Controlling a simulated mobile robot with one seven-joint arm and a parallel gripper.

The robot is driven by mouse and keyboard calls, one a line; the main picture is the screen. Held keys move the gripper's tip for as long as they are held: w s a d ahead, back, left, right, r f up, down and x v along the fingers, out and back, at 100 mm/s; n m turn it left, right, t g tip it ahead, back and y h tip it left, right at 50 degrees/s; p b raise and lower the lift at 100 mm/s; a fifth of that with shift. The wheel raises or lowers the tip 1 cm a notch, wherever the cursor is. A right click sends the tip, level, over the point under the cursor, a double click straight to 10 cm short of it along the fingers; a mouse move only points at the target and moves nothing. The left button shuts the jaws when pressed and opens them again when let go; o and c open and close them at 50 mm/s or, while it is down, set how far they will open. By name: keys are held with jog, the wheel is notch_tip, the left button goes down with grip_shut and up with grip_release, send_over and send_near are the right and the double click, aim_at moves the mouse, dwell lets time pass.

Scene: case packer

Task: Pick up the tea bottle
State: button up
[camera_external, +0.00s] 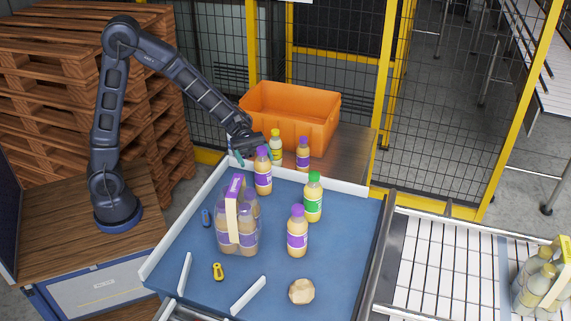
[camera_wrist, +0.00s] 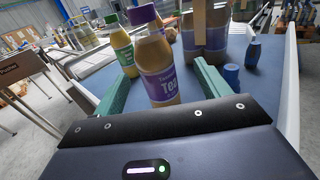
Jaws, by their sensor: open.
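The tea bottle (camera_external: 263,174) has a purple cap and a purple label and stands upright near the back edge of the blue table. In the wrist view the tea bottle (camera_wrist: 160,68) is close, with "Tea" readable on its label. My gripper (camera_external: 241,156) is at the back left of this bottle, with its fingers pointing down and forward. In the wrist view the two green fingers of my gripper (camera_wrist: 165,82) are spread apart, with the bottle between or just beyond them. I see no clear contact.
A green-capped bottle (camera_external: 313,198), another purple-labelled bottle (camera_external: 297,232) and a bottle multipack (camera_external: 237,226) stand on the blue table (camera_external: 335,240). Behind are an orange crate (camera_external: 298,112), a yellow-green-capped bottle (camera_external: 275,148) and a purple-capped bottle (camera_external: 303,155). A white rail (camera_external: 190,220) edges the table.

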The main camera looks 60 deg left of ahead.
aim_at(263, 168)
jog(key=shift+w+d+f, duration=0.1)
jog(key=shift+w+d, duration=0.05)
jog(key=shift+d, duration=2.75)
jog(key=shift+c, duration=0.4)
jog(key=c, duration=1.2)
jog(key=shift+o, duration=0.2)
notch_tip(263, 168, up, 20)
